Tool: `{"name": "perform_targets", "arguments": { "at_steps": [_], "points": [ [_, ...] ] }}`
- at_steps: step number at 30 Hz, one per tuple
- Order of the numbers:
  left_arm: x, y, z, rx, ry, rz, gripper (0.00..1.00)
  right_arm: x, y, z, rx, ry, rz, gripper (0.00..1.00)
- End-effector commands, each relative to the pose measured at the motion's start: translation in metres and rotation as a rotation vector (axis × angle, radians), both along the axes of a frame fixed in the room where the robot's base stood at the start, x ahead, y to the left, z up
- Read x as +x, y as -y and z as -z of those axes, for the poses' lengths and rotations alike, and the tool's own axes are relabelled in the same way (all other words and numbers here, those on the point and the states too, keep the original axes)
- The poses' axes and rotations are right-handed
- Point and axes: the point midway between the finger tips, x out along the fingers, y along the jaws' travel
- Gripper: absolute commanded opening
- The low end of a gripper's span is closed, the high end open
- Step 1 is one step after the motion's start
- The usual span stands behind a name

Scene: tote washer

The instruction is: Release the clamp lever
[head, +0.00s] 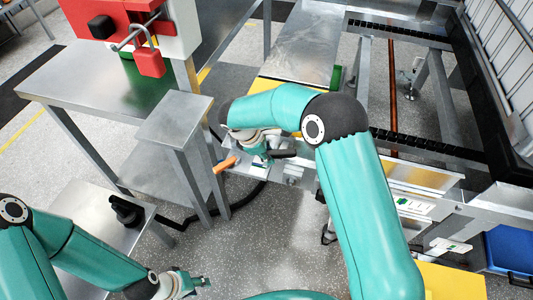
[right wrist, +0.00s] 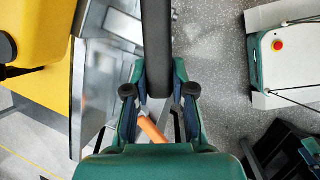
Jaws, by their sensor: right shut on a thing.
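My right gripper (head: 264,160) is at the front edge of the metal frame in the head view, under my bent right arm. In the right wrist view its two fingers (right wrist: 159,95) are closed around a dark bar, which looks like the clamp lever (right wrist: 157,45) and runs up out of the picture. In the head view the dark lever (head: 284,153) sticks out to the right of the gripper. An orange handle (head: 225,164) sits just left of it, also below the fingers in the wrist view (right wrist: 152,128). My left gripper (head: 190,284) is low at the left, apart from this.
A metal pedestal (head: 178,118) stands left of the right gripper. A red and white box with a red padlock (head: 149,62) is on the table behind it. A low metal table (head: 95,213) carries a black object (head: 126,211). A blue bin (head: 509,249) is at the right.

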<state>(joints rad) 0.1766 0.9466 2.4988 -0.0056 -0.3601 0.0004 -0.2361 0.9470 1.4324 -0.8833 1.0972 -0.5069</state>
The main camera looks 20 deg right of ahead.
Motion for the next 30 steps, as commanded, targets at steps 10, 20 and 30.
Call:
{"name": "perform_targets", "arguments": {
  "at_steps": [10, 20, 30],
  "points": [
    [0.0, 0.0, 0.0, 0.0, 0.0, 0.0, 0.4, 0.001, 0.0, -0.001, -0.001, 0.003, 0.0, 0.0],
    [0.0, 0.0, 0.0, 0.0, 0.0, 0.0, 0.4, 0.0, 0.0, -0.001, 0.0, 0.001, 0.0, 0.5],
    [0.0, 0.0, -0.001, 0.0, 0.0, 0.0, 0.4, 0.0, -0.007, -0.015, 0.001, 0.004, 0.0, 0.5]
  ]
}}
